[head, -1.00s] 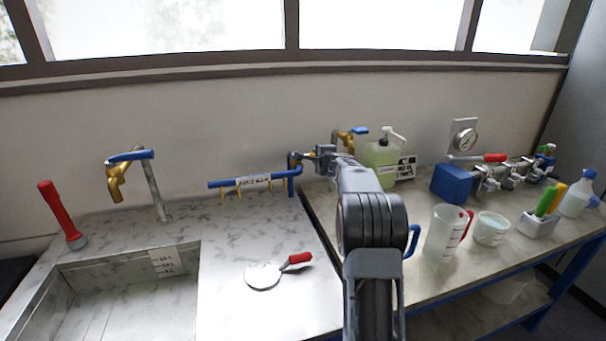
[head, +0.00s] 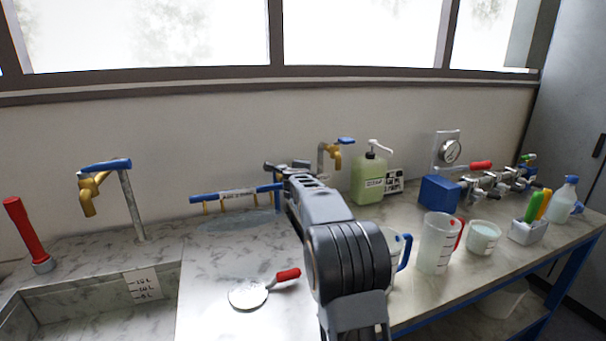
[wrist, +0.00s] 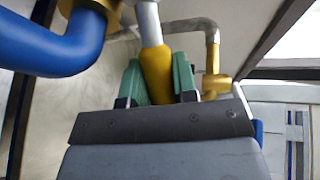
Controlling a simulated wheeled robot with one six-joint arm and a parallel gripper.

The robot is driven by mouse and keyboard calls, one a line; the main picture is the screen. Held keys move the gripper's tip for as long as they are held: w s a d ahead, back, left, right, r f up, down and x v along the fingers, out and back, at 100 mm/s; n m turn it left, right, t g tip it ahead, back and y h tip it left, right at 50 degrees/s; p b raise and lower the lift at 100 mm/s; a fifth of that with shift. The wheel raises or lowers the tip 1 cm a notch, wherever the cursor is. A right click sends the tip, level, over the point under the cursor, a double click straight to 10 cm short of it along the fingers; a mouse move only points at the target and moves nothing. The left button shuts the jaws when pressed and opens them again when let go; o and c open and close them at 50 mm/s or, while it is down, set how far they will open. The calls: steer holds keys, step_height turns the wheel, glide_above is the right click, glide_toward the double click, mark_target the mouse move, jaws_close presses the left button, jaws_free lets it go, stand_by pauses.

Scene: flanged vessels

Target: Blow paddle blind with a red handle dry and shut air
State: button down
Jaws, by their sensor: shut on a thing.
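The paddle blind (head: 248,295), a round pale disc with a red handle (head: 288,275), lies flat on the drainboard, apart from my gripper. The blue air bar (head: 235,195) with several yellow nozzles runs along the wall. My gripper (head: 285,167) is at its right end, partly hidden by my arm. In the wrist view, the green fingers of my gripper (wrist: 160,78) are shut on a yellow lever grip (wrist: 156,68) with a silver stem. A curved blue pipe (wrist: 50,45) with a brass collar is beside it. A hazy grey patch (head: 237,219) shows beneath the bar.
The sink (head: 85,300) is at left, with a red-handled tool (head: 25,232) and tap (head: 105,180) behind it. Right of my arm stand a green soap bottle (head: 369,180), a blue block (head: 438,192), jugs (head: 437,245) and a valve manifold (head: 485,182). The drainboard's front is mostly clear.

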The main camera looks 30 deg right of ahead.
stand_by(0.3)
steer(key=c, duration=0.9)
jaws_free()
steer(key=v, duration=1.3)
steer(key=shift+s+a, duration=0.3)
